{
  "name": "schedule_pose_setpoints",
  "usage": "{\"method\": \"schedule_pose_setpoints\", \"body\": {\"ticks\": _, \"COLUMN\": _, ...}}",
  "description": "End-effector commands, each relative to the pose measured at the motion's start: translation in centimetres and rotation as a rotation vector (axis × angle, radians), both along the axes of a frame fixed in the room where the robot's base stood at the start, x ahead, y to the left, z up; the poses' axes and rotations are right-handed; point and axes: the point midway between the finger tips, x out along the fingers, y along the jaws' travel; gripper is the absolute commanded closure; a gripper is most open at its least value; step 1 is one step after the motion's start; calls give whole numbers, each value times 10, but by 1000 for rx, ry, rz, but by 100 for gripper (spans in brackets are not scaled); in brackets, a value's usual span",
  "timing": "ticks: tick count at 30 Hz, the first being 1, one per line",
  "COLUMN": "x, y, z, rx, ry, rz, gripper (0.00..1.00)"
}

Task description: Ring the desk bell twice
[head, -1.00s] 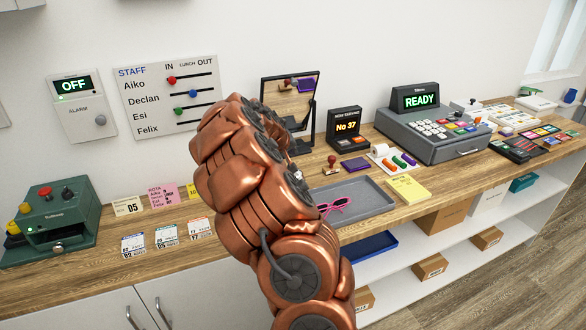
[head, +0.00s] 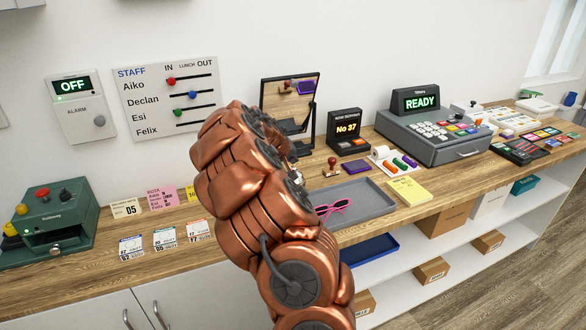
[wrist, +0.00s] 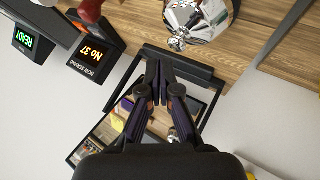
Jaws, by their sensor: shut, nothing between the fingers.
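The desk bell (wrist: 200,17), a shiny silver dome, shows at the top edge of the wrist view and is partly cut off. It stands on the wooden counter. My gripper (wrist: 161,68) is shut and empty, its dark fingertips a little below the bell in that picture and apart from it. In the head view my copper-coloured arm hides the bell and the gripper.
A framed mirror (head: 311,104) stands behind my arm; it also shows around my fingers in the wrist view (wrist: 186,66). A "No 37" display (head: 347,131), a red stamp (head: 332,166) and a grey tray (head: 372,199) are to the right. Small cards (head: 165,237) lie left.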

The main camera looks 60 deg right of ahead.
Motion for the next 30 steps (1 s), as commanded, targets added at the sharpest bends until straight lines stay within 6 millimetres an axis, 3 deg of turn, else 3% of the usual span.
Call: {"method": "schedule_pose_setpoints", "body": {"ticks": 30, "x": -1, "y": 0, "z": -9, "rx": 0, "ry": -1, "rz": -1, "gripper": 100}}
